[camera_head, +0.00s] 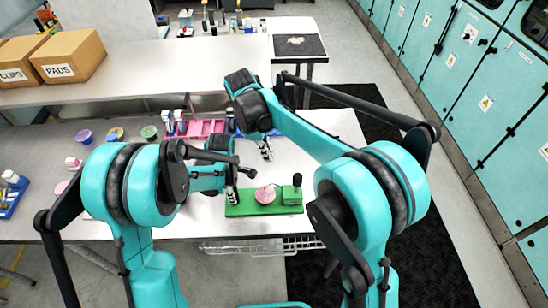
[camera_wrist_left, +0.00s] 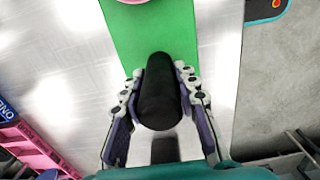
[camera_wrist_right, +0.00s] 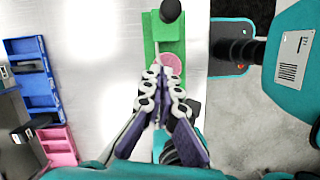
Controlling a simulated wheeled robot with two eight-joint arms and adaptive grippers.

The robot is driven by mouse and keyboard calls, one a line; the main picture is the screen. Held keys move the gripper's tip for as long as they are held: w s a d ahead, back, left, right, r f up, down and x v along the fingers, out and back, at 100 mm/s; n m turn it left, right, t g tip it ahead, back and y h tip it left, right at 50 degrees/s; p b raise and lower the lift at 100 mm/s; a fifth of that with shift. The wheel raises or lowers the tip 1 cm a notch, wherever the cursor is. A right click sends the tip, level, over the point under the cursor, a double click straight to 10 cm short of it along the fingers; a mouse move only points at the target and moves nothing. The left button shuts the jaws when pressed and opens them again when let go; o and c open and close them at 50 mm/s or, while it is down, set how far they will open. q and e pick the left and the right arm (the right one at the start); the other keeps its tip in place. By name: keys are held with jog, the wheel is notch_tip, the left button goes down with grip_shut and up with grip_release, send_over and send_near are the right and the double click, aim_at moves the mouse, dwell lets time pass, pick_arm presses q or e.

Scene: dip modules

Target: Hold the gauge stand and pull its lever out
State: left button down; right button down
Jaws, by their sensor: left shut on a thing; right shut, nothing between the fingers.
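The green gauge stand (camera_head: 262,209) lies on the table with a pink disc (camera_head: 265,195) at its middle and a black knob (camera_head: 297,180) on its right end. My left gripper (camera_head: 231,195) is shut on a black upright post (camera_wrist_left: 160,95) at the stand's left end. My right gripper (camera_head: 266,153) is shut and empty, behind the stand in the head view. In the right wrist view its closed fingertips (camera_wrist_right: 163,78) overlap the picture of the stand near the pink disc (camera_wrist_right: 171,64). I cannot clearly make out the lever.
A pink tray (camera_head: 204,130) and several small coloured pots stand behind. A blue tray (camera_head: 12,196) is at the far left. A wire basket (camera_head: 265,246) hangs under the table's front edge. Bare tabletop lies right of the stand.

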aim_at(297, 184)
jog(key=d+f, duration=0.1)
jog(key=f, duration=0.1)
jog(key=s+d+f, duration=0.1)
jog(key=d+f, duration=0.1)
jog(key=f, duration=0.1)
jog(key=d+f, duration=0.2)
jog(key=shift+s+f, duration=0.15)
jog(key=shift+f, duration=0.25)
jog(key=shift+s+d, duration=0.1)
jog(key=shift+d, duration=0.3)
jog(key=shift+d, duration=0.1)
